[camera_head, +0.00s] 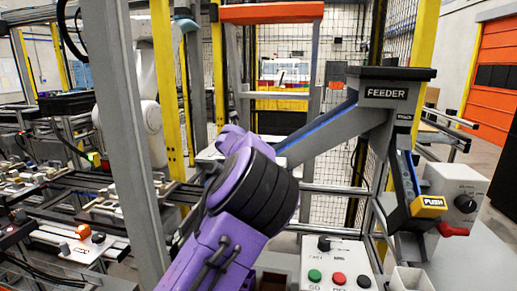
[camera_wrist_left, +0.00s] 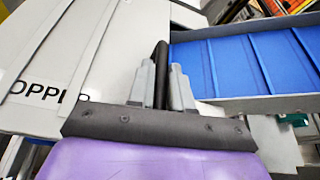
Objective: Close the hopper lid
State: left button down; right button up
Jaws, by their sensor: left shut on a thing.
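In the left wrist view, a pale grey panel with the partly hidden letters "OPPE" (camera_wrist_left: 45,88) fills the left side; it appears to be the hopper lid. A thin black upright handle (camera_wrist_left: 161,62) stands at its right edge. My left gripper (camera_wrist_left: 162,85) is shut on this handle, one grey finger on each side. In the head view my purple left arm reaches up through the middle. Its wrist hides the gripper and most of the hopper there. I cannot tell the lid's angle. My right gripper is out of view.
A blue-lined channel with dividers (camera_wrist_left: 245,65) lies right of the handle. A grey FEEDER unit (camera_head: 388,92) with a sloping chute stands at right. A yellow PUSH flap (camera_head: 428,206) and a button box (camera_head: 337,265) are nearby. A grey post (camera_head: 125,140) rises left of my arm.

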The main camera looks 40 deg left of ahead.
pick_arm(q)
jog(key=shift+f, duration=0.35)
jog(key=c, duration=1.1)
grip_release()
jog(key=b+v, duration=0.2)
jog(key=v, duration=0.8)
jog(key=shift+s+d+r, duration=0.15)
jog(key=shift+s+r, duration=0.05)
